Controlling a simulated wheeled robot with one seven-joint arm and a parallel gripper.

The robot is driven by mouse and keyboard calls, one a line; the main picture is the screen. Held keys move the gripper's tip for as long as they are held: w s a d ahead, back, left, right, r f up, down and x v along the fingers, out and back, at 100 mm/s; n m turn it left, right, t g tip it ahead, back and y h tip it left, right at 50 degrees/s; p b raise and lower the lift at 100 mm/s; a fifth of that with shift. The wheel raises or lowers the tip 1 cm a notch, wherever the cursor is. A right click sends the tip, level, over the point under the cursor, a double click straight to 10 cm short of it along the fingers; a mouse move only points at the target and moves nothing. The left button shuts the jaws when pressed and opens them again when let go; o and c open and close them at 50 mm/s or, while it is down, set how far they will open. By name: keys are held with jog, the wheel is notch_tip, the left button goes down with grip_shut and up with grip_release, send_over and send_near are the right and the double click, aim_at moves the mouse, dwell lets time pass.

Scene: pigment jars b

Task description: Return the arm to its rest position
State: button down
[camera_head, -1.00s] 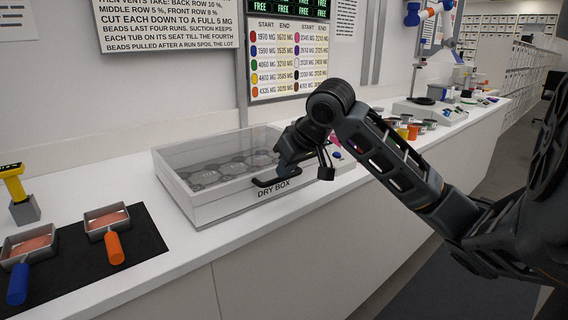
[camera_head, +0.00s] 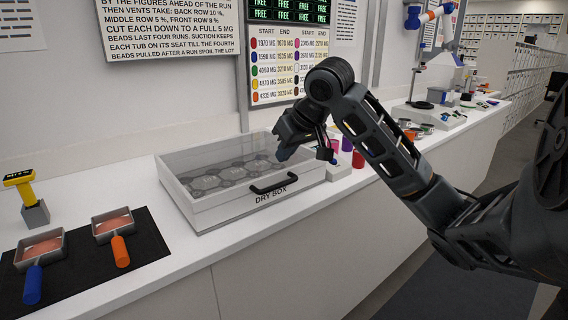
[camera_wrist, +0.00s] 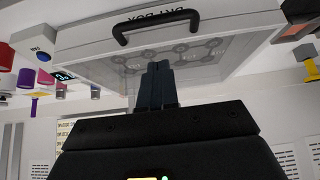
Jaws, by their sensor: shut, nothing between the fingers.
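My arm (camera_head: 385,140) reaches in from the right in the head view, bent with its elbow high. My gripper (camera_head: 281,156) hangs at its end, above the right part of the dry box's lid. In the wrist view my gripper (camera_wrist: 157,68) shows with its fingers together and nothing between them. The dry box (camera_head: 215,214) stands on the counter with its clear lid down and its black handle (camera_head: 274,184) at the front. The handle also shows in the wrist view (camera_wrist: 155,20), apart from my fingers.
Left of the box, two pans (camera_head: 40,249) (camera_head: 113,224) with blue and orange handles lie on a black mat (camera_head: 85,281). Coloured jars (camera_head: 358,159) and equipment (camera_head: 427,114) stand to the right. The front counter strip is clear.

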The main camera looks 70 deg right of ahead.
jog(key=v, duration=0.7)
jog(key=w+a+f+t+y, duration=0.35)
jog(key=w+a+t, duration=0.35)
jog(key=w+a, duration=0.75)
jog(key=a+f+m+t, duration=0.25)
jog(key=a+f, duration=0.55)
jog(key=a, duration=0.4)
jog(key=s+a+f+h, duration=0.2)
jog(key=s+a+f, duration=0.75)
jog(key=s, duration=0.35)
jog(key=s+n+y, duration=0.2)
jog(key=s+n, duration=0.7)
jog(key=s, duration=1.1)
jog(key=shift+a+g, duration=0.3)
jog(key=shift+g, duration=0.15)
